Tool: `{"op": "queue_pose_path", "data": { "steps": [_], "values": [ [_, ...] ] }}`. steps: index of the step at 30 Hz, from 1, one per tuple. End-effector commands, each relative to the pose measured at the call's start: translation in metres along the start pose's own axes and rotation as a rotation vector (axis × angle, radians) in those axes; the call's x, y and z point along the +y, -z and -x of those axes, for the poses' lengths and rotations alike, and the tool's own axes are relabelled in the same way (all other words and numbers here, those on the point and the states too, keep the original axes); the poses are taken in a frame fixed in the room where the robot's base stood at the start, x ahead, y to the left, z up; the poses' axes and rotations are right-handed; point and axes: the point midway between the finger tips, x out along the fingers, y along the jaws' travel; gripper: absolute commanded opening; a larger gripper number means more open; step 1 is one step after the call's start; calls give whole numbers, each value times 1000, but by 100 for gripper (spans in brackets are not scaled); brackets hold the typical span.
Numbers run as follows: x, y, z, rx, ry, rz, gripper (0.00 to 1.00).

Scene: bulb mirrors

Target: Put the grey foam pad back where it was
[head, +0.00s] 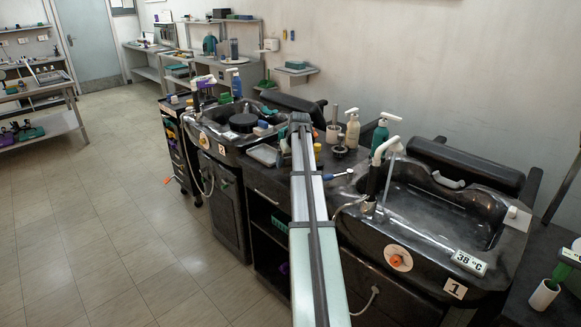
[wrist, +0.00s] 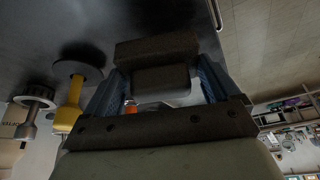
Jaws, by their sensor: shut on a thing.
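In the wrist view my gripper (wrist: 160,68) has its two blue fingers on either side of a dark grey block (wrist: 160,82) and is shut on it. The block looks like the grey foam pad, though the shade makes its colour hard to tell. A second dark bar (wrist: 155,48) shows beyond the fingertips; I cannot tell whether it is part of the same piece. In the head view my arm reaches to the counter between the two basins, and its far end hides the fingers and the held block.
Basin 1 (head: 420,245) is at the right, with a tap and a temperature display (head: 468,262). Basin 2 (head: 212,143) holds a black round thing (head: 243,122). Pump bottles (head: 352,130) stand near the wall. A yellow-handled tool (wrist: 70,105) is left of my fingers. The floor at left is clear.

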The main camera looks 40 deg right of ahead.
Motion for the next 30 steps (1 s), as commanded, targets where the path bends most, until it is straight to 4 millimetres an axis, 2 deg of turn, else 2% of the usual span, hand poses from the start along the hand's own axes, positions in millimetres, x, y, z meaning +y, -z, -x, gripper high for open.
{"op": "queue_pose_path", "data": {
  "steps": [6, 17, 18, 21, 30],
  "values": [
    [0, -10, -23, -1, 0, 0, 50],
    [0, -11, -25, -1, 0, 0, 50],
    [0, -11, -26, -1, 0, 0, 90],
    [0, -11, -26, 0, 0, 0, 100],
    [0, -10, -23, 0, 0, 0, 100]
  ]
}}
